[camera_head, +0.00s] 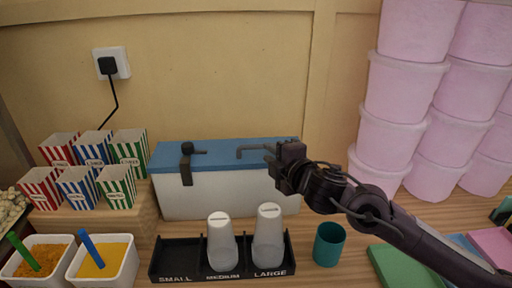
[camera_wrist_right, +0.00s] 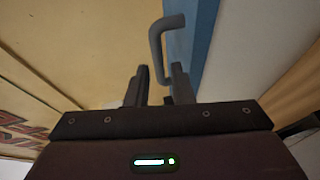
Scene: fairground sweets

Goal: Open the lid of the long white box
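The long white box (camera_head: 225,197) stands against the back wall. Its blue lid (camera_head: 225,152) lies flat and shut on top. A grey bent handle (camera_head: 252,149) sits on the lid, right of the middle; a dark bracket or latch (camera_head: 187,170) hangs over the front at the left. My right gripper (camera_head: 272,160) is at the right part of the lid, beside the handle. In the right wrist view its two fingers (camera_wrist_right: 157,88) are apart, and the handle (camera_wrist_right: 157,45) reaches down to the gap between them. Contact cannot be told. My left gripper is not in view.
A black cup holder (camera_head: 190,277) with two white cups stands in front of the box. A teal cup (camera_head: 329,244) is at its right. Striped popcorn boxes (camera_head: 78,185) stand close at the left. Stacked pink tubs (camera_head: 395,95) fill the right.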

